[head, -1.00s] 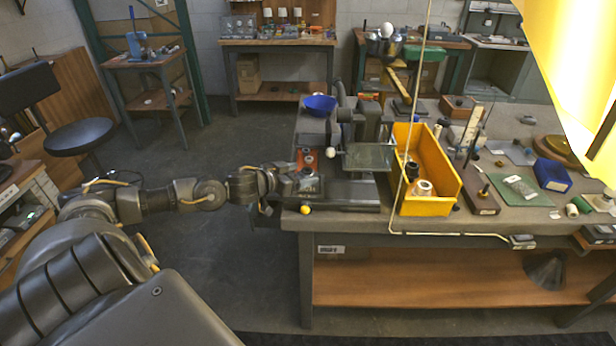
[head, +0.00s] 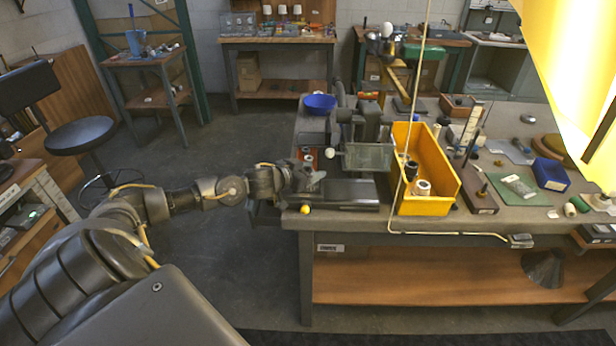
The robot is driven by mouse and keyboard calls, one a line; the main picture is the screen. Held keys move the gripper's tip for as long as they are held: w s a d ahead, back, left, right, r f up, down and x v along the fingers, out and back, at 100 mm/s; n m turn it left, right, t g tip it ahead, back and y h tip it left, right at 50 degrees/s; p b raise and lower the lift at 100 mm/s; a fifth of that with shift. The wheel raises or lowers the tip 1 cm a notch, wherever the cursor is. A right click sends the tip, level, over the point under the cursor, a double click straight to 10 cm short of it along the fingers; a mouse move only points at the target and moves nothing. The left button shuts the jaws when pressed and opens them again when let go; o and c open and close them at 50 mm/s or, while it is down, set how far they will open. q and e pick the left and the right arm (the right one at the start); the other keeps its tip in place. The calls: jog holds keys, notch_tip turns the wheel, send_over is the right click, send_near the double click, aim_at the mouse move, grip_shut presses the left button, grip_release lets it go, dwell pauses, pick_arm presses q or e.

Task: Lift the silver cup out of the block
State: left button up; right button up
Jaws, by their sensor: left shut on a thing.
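My left gripper (head: 312,180) comes in from the left over the front left corner of the workbench (head: 450,226). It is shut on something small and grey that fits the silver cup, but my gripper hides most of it. The block with reddish sides (head: 309,153) is behind my gripper, and its front part is covered. A few small round parts show at its uncovered far end. I cannot tell how far the cup is out of its hole. My right gripper is not in view.
A dark machine with a clear guard (head: 368,157) stands right of my gripper. A yellow bin (head: 425,207) holding small parts is farther right. A blue bowl (head: 320,103) is behind. A yellow ball (head: 305,209) is at the bench's front edge.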

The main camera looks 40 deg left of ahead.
pick_arm(q)
jog(key=shift+r, duration=0.1)
jog(key=shift+r, duration=0.55)
jog(key=shift+s+a+r+p, duration=0.45)
jog(key=shift+s+r, duration=1.5)
jog(key=shift+s, duration=0.35)
jog(key=shift+s+a+r+p, duration=0.4)
jog(key=shift+s+a+r, duration=0.1)
jog(key=shift+s+r, duration=1.6)
jog(key=shift+s+a+r+p, duration=0.45)
jog(key=shift+s+r, duration=1.35)
jog(key=shift+s, duration=0.65)
